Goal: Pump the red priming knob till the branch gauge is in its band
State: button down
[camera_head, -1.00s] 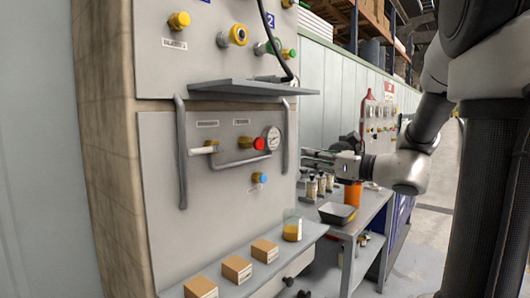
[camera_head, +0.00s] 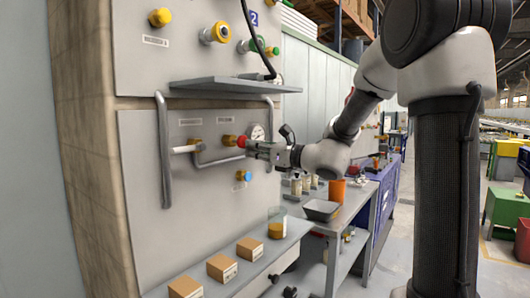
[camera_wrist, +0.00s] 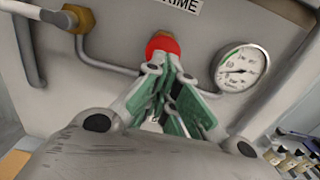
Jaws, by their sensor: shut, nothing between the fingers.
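The red priming knob (camera_wrist: 162,45) sits on the grey panel under a label ending in "PRIME" in the wrist view. It also shows in the head view (camera_head: 241,141). My gripper (camera_wrist: 170,68) is shut and empty, its green-padded fingertips right in front of the knob, overlapping its lower edge; I cannot tell whether they touch. In the head view my gripper (camera_head: 250,147) points left at the knob. The round white gauge (camera_wrist: 241,68) is right of the knob, with a green band at its upper left. Its dark needle looks roughly level; the exact reading is too small to tell.
A bent grey pipe (camera_head: 215,162) runs below the knob, and a white lever (camera_head: 186,149) is to its left. A shelf (camera_head: 235,87) juts out above. A blue-and-yellow knob (camera_head: 243,175) is below. A ledge below holds boxes (camera_head: 222,267) and a beaker (camera_head: 277,222).

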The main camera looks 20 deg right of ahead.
jog(key=shift+w+a, duration=0.2)
